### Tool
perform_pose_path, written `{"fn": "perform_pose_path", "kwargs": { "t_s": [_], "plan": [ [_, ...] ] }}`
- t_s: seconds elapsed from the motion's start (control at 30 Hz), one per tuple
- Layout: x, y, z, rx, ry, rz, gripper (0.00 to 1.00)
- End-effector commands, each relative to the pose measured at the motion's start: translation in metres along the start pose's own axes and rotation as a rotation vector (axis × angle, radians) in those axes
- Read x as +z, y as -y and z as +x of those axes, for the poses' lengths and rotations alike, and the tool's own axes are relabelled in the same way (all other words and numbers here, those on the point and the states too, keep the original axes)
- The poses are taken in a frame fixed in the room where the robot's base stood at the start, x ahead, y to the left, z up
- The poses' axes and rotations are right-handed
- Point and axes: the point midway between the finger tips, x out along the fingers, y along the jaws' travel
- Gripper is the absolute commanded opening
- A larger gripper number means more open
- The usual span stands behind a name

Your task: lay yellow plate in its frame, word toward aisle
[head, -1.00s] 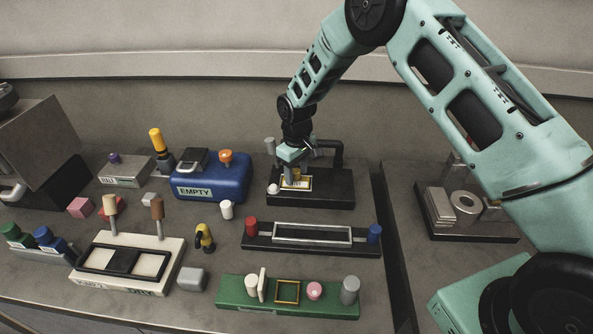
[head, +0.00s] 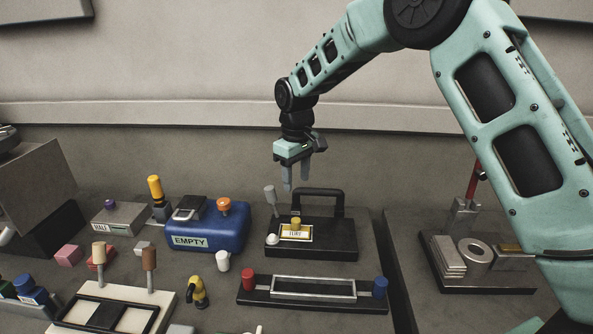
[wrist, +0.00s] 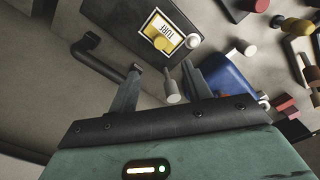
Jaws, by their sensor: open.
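The yellow plate (head: 284,238) lies flat on a black fixture base (head: 345,253). It has a pale label with a dark word, a yellow border and a yellow knob. The word is small in the head view, where the label faces up. I cannot tell whether the plate is fully seated in a frame. My gripper (head: 296,182) is open and empty, hanging above and apart from the plate. Its two fingers also show in the wrist view (wrist: 160,80).
The black fixture carries a tall black handle (head: 343,205), a grey peg (head: 271,200) and a white ball (head: 272,239). A blue box marked EMPTY (head: 232,232) stands to its left. A black rack with a silver frame (head: 313,297) lies in front.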

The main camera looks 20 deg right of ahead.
Motion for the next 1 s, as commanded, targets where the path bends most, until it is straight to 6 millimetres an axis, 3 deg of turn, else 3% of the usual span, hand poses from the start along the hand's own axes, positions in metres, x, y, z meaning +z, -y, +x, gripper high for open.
{"fn": "perform_pose_path", "kwargs": {
  "t_s": [0.23, 0.77, 0.87, 1.0],
  "plan": [
    [0.000, 0.000, -0.027, -0.001, 0.000, 0.001, 0.49],
    [0.000, 0.001, -0.030, -0.001, 0.000, 0.000, 0.49],
    [0.005, 0.015, -0.035, -0.009, -0.005, -0.008, 0.49],
    [0.028, 0.066, -0.049, -0.036, -0.019, -0.033, 0.49]
  ]
}}
